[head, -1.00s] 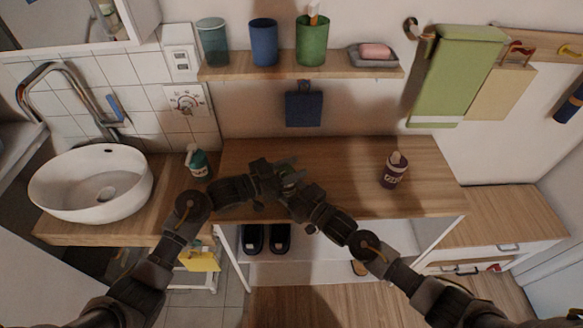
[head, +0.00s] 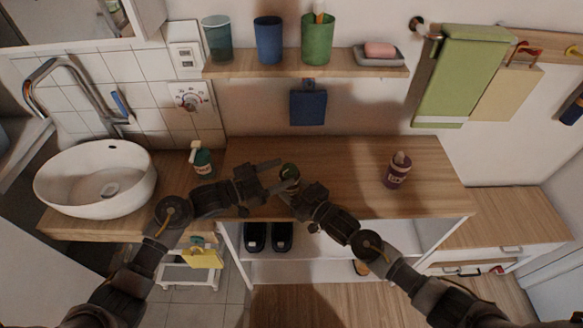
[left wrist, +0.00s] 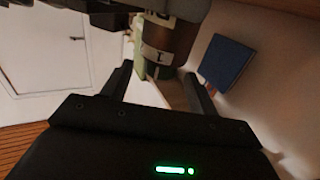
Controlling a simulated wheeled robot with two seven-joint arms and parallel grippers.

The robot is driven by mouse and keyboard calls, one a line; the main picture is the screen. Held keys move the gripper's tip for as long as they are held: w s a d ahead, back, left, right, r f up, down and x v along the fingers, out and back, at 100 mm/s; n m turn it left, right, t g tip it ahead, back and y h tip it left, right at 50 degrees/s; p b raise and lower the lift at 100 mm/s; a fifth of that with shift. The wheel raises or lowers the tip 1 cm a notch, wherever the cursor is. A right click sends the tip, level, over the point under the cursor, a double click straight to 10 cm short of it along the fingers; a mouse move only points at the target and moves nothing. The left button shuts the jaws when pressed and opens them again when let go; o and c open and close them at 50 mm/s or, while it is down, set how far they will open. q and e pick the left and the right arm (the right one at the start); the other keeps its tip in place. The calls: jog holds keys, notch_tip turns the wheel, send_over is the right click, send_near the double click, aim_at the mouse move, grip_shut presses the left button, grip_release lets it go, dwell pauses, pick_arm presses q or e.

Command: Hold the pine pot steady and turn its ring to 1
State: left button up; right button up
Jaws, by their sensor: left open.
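A teal pump bottle (head: 203,161) stands left on the counter (head: 345,160), beside the white basin (head: 95,178). A purple labelled bottle (head: 397,172) stands to the right.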

pick_arm(q)
jog(key=v, duration=0.6)
jog(key=shift+s+a, duration=0.2)
jog(key=shift+a, duration=0.1)
pick_arm(e)
jog(key=o, duration=1.1)
jog(key=shift+o, duration=0.2)
